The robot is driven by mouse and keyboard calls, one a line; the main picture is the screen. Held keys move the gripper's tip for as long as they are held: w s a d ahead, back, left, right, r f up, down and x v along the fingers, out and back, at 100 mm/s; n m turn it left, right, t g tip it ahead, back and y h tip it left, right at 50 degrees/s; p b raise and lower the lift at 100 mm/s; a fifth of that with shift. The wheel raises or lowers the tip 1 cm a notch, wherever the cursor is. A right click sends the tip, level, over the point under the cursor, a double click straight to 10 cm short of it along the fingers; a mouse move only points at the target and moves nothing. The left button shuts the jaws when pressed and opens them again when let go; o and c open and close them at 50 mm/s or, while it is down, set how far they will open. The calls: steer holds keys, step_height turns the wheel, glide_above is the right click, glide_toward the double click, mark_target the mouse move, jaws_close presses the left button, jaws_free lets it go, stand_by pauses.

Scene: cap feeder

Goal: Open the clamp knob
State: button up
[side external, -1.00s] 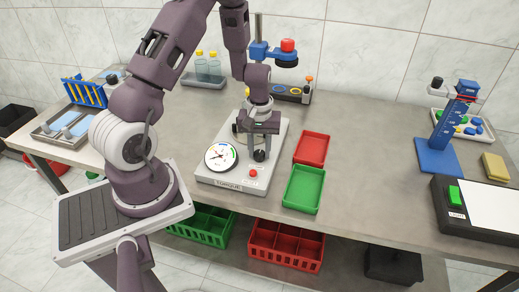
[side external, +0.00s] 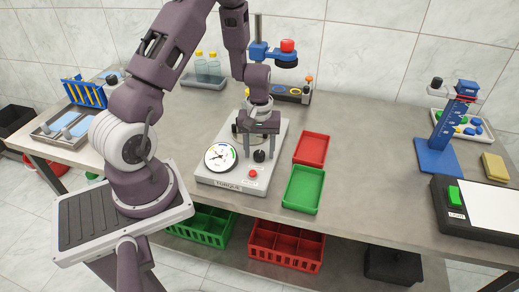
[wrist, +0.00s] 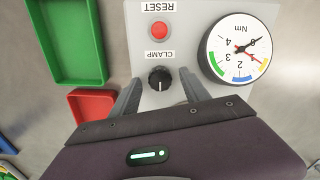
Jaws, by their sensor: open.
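The clamp knob (wrist: 159,79) is round and black with a pale line on its rim, beside the CLAMP label on the grey torque tester (side external: 208,178). It also shows in the side view (side external: 259,156). My gripper (side external: 260,155) points down over the knob. In the wrist view its two fingers (wrist: 160,90) stand apart, one to each side of the knob, with visible gaps. Nothing is held. The exact height of the fingertips against the knob is hard to tell.
A red RESET button (wrist: 160,30) and a round dial gauge (wrist: 240,46) sit close to the knob. A red tray (side external: 312,148) and a green tray (side external: 303,189) lie right of the tester. Open table lies farther right.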

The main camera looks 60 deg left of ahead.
mark_target(260, 153)
step_height(260, 153, up, 7)
steer(key=shift+r, duration=0.1)
steer(key=shift+d+r, duration=0.1)
steer(key=shift+r, duration=0.05)
steer(key=s+d+r+m+t, duration=0.25)
steer(key=d+r, duration=0.35)
steer(key=r, duration=0.3)
steer(key=s+d+r+m+t, duration=0.1)
steer(key=s+d+r+m, duration=0.3)
steer(key=r, duration=0.4)
steer(key=s+d+r+m+t, duration=0.1)
steer(key=s+d+r+m, duration=0.1)
steer(key=s, duration=0.3)
steer(key=s+d+r+m+t, duration=0.1)
steer(key=s+d+r+m, duration=0.2)
steer(key=s, duration=0.2)
steer(key=shift+s+d, duration=0.3)
steer(key=shift+d, duration=0.05)
